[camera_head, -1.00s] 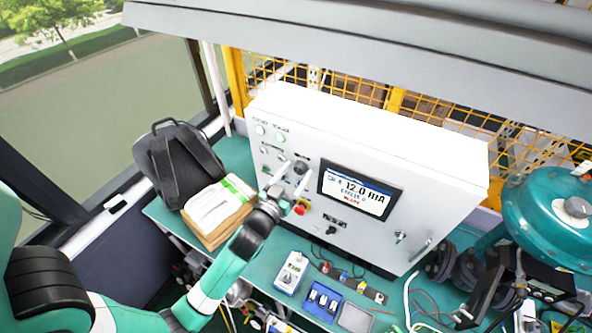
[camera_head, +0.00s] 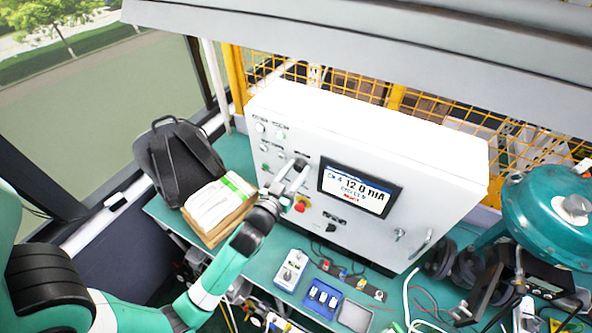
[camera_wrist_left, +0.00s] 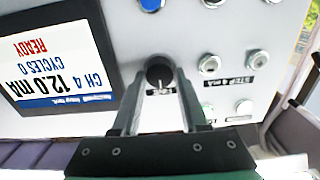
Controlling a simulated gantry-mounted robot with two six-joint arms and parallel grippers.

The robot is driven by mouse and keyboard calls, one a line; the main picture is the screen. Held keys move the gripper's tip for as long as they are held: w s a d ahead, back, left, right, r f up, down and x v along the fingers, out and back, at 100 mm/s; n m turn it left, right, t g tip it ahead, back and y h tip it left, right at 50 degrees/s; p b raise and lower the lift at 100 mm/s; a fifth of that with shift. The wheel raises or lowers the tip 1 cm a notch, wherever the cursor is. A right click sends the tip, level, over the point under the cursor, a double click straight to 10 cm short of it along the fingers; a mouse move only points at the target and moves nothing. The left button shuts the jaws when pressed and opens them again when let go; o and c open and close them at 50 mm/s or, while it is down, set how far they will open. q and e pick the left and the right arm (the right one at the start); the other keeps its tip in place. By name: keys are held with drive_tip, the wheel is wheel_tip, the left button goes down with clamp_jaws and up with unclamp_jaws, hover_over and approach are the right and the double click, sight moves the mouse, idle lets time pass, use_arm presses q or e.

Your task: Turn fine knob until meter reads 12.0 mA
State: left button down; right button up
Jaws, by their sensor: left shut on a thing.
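The black round fine knob (camera_wrist_left: 160,72) sits on the white cabinet front in the left wrist view; its small label is too blurred to read. My left gripper (camera_wrist_left: 161,84) has its two grey fingers on either side of the knob, shut on it. In the head view, my left gripper (camera_head: 298,168) reaches the panel left of the screen and hides most of the knob. The meter screen (camera_head: 357,187) reads CH 4, 12.0 mA, CYCLES 0, with READY in red. The same meter (camera_wrist_left: 55,62) shows upside down in the wrist view. My right gripper is not in view.
A red emergency button (camera_head: 301,204) sits just below my left gripper. Other buttons line the panel's left side. A black backpack (camera_head: 178,160) and papers (camera_head: 218,203) lie left. A handheld device (camera_head: 291,270) and small trays (camera_head: 322,300) lie in front. A teal valve (camera_head: 550,215) stands right.

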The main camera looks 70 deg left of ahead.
use_arm(q)
drive_tip(key=m+p, duration=0.1)
drive_tip(key=m, duration=0.4)
drive_tip(key=m+p, duration=0.1)
drive_tip(key=m, duration=0.5)
drive_tip(key=shift+w+d+f+p, duration=0.1)
drive_tip(key=shift+d+p, duration=0.05)
drive_tip(key=shift+p, duration=0.25)
drive_tip(key=shift+m, duration=0.3)
drive_tip(key=shift+c, duration=2.2)
unclamp_jaws()
